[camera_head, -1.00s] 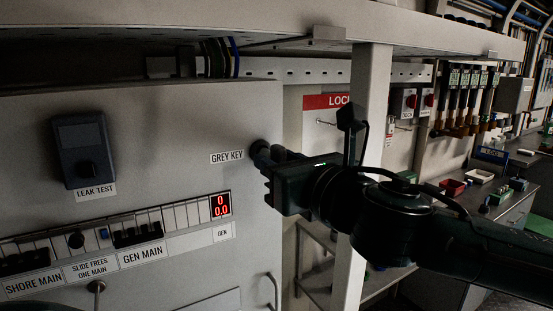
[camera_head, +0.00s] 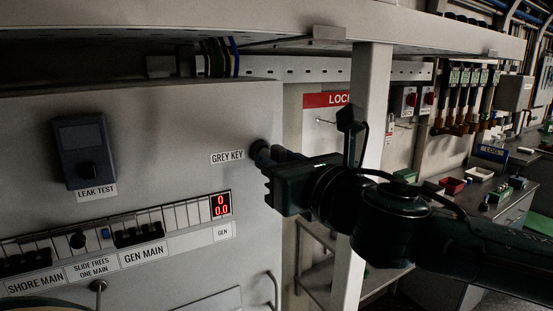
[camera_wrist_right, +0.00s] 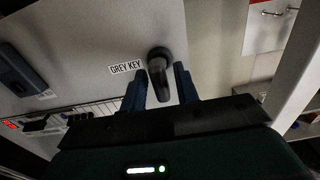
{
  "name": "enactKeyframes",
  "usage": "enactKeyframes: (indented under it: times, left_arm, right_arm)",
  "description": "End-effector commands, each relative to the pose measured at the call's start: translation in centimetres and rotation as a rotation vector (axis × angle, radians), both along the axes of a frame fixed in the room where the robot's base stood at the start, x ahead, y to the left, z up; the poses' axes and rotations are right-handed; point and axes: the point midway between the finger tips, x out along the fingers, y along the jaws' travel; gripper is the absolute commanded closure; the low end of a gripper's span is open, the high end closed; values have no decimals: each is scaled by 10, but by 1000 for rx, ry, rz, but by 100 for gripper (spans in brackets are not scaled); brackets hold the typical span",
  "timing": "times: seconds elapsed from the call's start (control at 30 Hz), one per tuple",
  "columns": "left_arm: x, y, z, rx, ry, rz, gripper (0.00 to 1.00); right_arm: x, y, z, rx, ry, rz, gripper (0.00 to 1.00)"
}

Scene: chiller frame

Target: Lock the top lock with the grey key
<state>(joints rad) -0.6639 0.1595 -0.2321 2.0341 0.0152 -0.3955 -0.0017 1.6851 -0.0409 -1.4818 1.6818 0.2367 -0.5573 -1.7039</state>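The GREY KEY label (camera_head: 227,157) is on the grey panel, with a round dark lock (camera_head: 258,147) just right of it. In the right wrist view the lock (camera_wrist_right: 159,54) has a dark key-like grip (camera_wrist_right: 160,85) sticking out toward me. My right gripper (camera_head: 265,158) is at this lock. Its two blue-grey fingers (camera_wrist_right: 160,92) stand one on each side of the grip, with narrow gaps showing, so it looks open around it. In the head view the gripper hides part of the lock. My left gripper is not in view.
The panel also bears a LEAK TEST box (camera_head: 83,150), a breaker row (camera_head: 120,236) and a red display (camera_head: 221,205). A pale post (camera_head: 364,130) stands close behind my right arm. A bench with small trays (camera_head: 453,186) is at the right.

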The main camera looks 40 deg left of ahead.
Motion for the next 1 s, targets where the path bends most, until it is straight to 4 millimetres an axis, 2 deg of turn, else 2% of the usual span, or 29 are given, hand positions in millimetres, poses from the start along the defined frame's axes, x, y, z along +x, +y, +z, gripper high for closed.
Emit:
enactKeyframes:
  times: [0.17, 0.4, 0.7, 1.0]
  left_arm:
    - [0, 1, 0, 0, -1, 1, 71]
    - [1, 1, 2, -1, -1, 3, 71]
    - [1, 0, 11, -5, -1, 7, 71]
    - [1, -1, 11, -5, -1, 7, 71]
  right_arm:
    - [0, 0, 0, 0, 0, 0, 84]
    - [0, 0, 1, -6, -16, -1, 84]
    - [0, 0, 1, -93, -225, -1, 84]
    - [0, 0, 1, -101, -243, -1, 84]
